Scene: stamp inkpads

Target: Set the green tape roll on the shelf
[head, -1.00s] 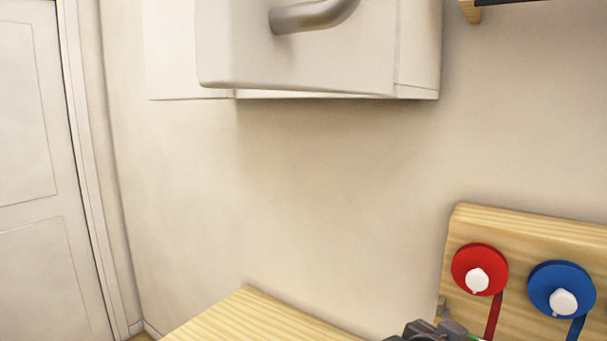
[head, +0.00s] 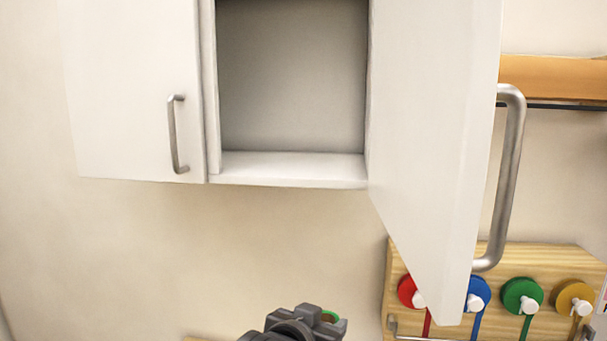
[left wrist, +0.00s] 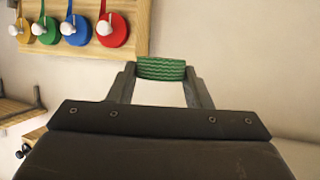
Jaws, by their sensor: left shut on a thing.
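My left gripper (left wrist: 161,75) is shut on the green tape roll (left wrist: 161,68), which has wavy lines on its side, in the left wrist view. The roll sits between the two fingertips, apart from anything else visible. A wooden shelf (head: 550,78) with a dark lower edge is on the wall at the upper right, partly behind the open cabinet door. My right gripper is not in view.
A white wall cabinet (head: 292,168) stands open and its visible inside is empty. Its open door (head: 430,130) with a metal handle (head: 508,180) juts out. A wooden board (head: 540,258) holds red, blue, green and yellow discs. Bare wall lies below the cabinet.

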